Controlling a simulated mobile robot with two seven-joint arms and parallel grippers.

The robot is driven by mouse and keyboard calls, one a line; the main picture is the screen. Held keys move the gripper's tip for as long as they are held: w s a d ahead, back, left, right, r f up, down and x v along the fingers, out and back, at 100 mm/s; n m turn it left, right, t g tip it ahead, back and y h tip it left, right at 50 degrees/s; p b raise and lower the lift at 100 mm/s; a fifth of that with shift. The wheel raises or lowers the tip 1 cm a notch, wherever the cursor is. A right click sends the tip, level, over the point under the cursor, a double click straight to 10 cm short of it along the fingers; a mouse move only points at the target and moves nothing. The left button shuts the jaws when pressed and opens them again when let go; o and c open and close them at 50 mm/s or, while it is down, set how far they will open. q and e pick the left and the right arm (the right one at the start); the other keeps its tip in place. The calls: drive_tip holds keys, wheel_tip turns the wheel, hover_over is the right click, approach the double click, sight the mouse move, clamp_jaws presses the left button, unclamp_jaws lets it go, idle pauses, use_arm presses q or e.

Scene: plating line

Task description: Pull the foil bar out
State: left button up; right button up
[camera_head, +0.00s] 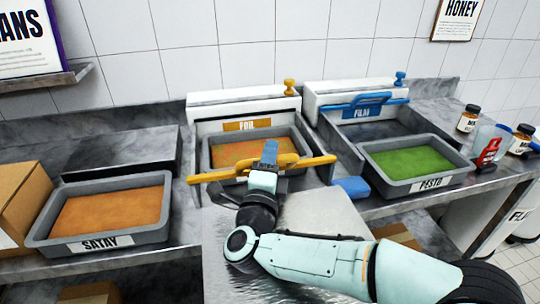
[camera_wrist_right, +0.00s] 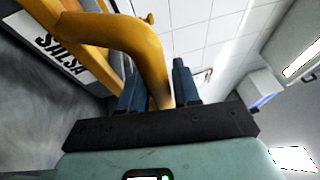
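The yellow foil bar (camera_head: 312,163) lies across the front of the foil dispenser (camera_head: 243,97), out over the middle tray. A raised loop sits at its middle, where my right gripper (camera_head: 268,157) is. In the right wrist view the yellow bar (camera_wrist_right: 150,55) passes between the two dark blue fingers of my right gripper (camera_wrist_right: 158,88), which appear closed against it. The gripper hides part of the bar and of the orange food under it. My left gripper is in neither view.
The film dispenser (camera_head: 350,90) with its blue bar (camera_head: 368,102) stands to the right. The satay tray (camera_head: 160,235) is left and the pesto tray (camera_head: 449,180) right. A blue block (camera_head: 351,187) lies beside my arm; jars (camera_head: 468,119) stand far right.

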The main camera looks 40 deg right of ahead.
drive_tip(key=v, duration=1.3)
drive_tip(key=shift+s, duration=0.15)
drive_tip(key=shift+a, duration=0.1)
